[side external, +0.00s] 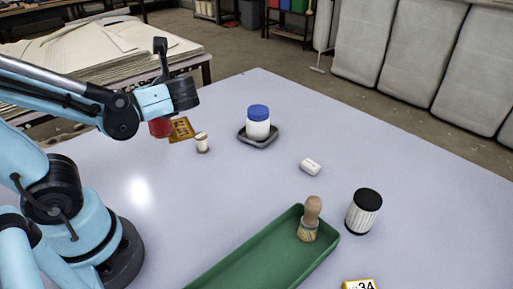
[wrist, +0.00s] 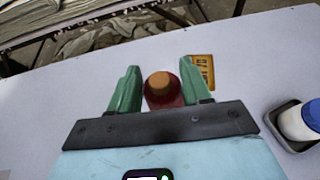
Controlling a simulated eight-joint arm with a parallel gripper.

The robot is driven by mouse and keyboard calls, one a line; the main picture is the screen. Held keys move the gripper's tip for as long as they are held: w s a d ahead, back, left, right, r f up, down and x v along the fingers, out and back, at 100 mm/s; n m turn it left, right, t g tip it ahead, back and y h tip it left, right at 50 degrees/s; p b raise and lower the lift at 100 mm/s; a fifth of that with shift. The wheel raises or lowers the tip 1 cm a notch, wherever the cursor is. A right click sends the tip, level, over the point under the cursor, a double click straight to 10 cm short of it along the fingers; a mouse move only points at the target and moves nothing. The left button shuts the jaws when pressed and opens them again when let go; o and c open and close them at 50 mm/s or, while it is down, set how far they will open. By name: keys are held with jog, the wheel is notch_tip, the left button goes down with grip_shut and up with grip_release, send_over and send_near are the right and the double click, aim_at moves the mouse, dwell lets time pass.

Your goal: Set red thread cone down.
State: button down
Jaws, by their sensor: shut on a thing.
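The red thread cone (wrist: 161,91), with an orange-brown top, is between the two green fingers of my gripper (wrist: 160,92) in the wrist view. My gripper is shut on it. In the side external view the red cone (side external: 160,127) shows below my gripper, partly hidden by my arm. I cannot tell whether its base touches the table (side external: 240,185).
An orange plate with dark marks (side external: 181,129) lies just right of the cone. A small white spool (side external: 202,143) and a blue-lidded white jar (side external: 258,123) on a grey tray (side external: 243,139) stand further right.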

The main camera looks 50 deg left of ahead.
aim_at(157, 129)
jog(key=shift+s+a+f+n+g, duration=0.1)
jog(key=shift+s+f+n+g, duration=0.05)
jog(key=shift+s+n+g, duration=0.2)
jog(key=shift+s+a+f+n+g, duration=0.15)
jog(key=shift+s+g, duration=0.1)
jog(key=shift+s, duration=0.15)
jog(key=shift+f, duration=3.85)
jog(key=shift+c, duration=2.4)
grip_release()
